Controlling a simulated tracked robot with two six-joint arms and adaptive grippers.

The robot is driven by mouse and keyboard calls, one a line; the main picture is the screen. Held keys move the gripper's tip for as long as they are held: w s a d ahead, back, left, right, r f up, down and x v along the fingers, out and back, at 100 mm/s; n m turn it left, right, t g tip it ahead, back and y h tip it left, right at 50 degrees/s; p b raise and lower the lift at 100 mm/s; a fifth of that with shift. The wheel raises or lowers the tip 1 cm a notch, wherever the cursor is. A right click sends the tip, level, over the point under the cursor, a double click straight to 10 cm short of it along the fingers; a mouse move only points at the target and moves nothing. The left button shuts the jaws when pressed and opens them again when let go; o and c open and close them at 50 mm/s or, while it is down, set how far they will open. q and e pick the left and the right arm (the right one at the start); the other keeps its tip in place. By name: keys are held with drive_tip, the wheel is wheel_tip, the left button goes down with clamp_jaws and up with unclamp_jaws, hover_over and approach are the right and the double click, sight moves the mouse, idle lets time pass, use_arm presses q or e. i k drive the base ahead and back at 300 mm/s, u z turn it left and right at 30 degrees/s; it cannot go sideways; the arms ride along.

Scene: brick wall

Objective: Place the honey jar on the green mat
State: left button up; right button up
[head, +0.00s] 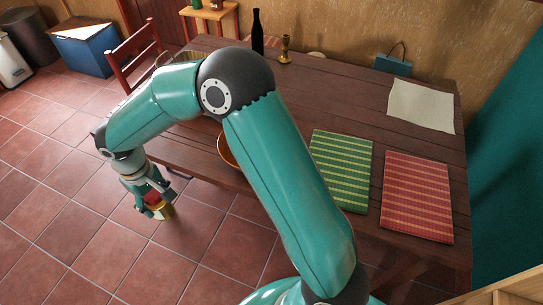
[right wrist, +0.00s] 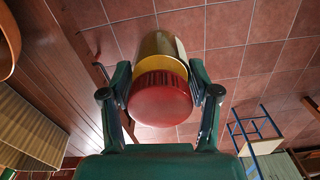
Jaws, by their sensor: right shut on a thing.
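The honey jar (right wrist: 160,85) has a red ribbed lid and an amber-yellow body in the right wrist view. My right gripper (right wrist: 161,88) is shut on it, one finger on each side. In the head view, the jar (head: 164,211) and my right gripper (head: 156,207) are off the table's near left edge, with floor tiles behind them. The green mat (head: 341,170) lies flat on the table, right of my right arm, with nothing seen on it. The jar is well to the left of the mat. My left gripper is not in view.
A red striped mat (head: 418,197) lies right of the green one, with a cream cloth (head: 421,107) behind it. An orange bowl (head: 228,150) is partly hidden by my arm. A dark bottle (head: 257,31) and a brass candlestick (head: 285,49) stand at the back. A chair (head: 137,54) is at the left.

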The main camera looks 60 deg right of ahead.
sight(347, 167)
drive_tip(key=u, duration=2.2)
drive_tip(key=i, duration=0.1)
drive_tip(key=z, duration=3.2)
